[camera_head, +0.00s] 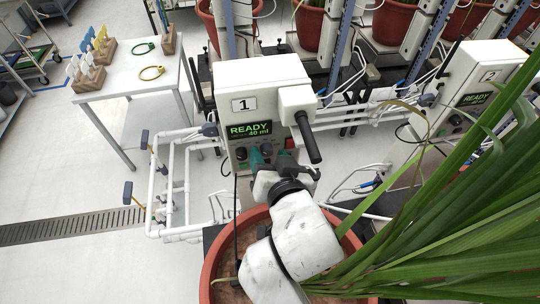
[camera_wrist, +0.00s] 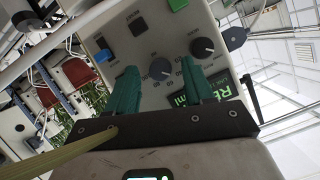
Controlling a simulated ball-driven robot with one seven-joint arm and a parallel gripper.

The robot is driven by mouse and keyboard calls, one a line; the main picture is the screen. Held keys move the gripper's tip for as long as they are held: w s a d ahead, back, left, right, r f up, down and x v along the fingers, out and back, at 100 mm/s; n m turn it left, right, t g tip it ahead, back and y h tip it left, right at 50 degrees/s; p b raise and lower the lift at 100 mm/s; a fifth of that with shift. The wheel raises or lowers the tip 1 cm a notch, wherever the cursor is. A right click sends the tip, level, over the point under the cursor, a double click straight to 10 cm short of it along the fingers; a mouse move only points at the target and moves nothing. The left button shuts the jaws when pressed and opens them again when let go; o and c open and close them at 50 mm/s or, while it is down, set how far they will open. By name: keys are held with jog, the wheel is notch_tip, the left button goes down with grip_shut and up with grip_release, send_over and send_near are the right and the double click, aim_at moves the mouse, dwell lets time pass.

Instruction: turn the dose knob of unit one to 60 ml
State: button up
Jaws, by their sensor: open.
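Unit one (camera_head: 246,79) is a white box marked 1, and its dark display (camera_head: 249,131) reads READY 40 ml in green. Its front panel has two dark round knobs with printed scales. One knob (camera_wrist: 161,68) lies ahead of the gap between my fingers; the other knob (camera_wrist: 203,46) is beside my right finger, near the display (camera_wrist: 222,92). Their labels are not readable. My gripper (camera_head: 258,160), with teal fingers, is at the panel below the display. In the wrist view my gripper (camera_wrist: 161,76) is open, with no visible grip on a knob.
A black handle (camera_head: 308,138) juts from the unit's right side. A large potted plant (camera_head: 216,262) stands in front, its leaves spreading right. Unit two (camera_head: 478,75) is at the right. White pipes (camera_head: 165,185) run left of unit one. A table (camera_head: 120,75) is at the upper left.

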jog(key=shift+c, duration=0.5)
grip_shut()
jog(key=m, duration=0.1)
jog(key=m+y, duration=0.1)
jog(key=shift+d+m, duration=0.25)
jog(key=shift+m, duration=0.05)
jog(key=shift+w+d+f+m+y, duration=0.1)
jog(key=shift+m+y, duration=0.6)
jog(key=shift+m, duration=0.25)
jog(key=shift+f+m+y, duration=0.1)
jog(key=shift+m+y, duration=0.6)
jog(key=shift+m, duration=0.25)
jog(key=shift+o, duration=0.5)
grip_release()
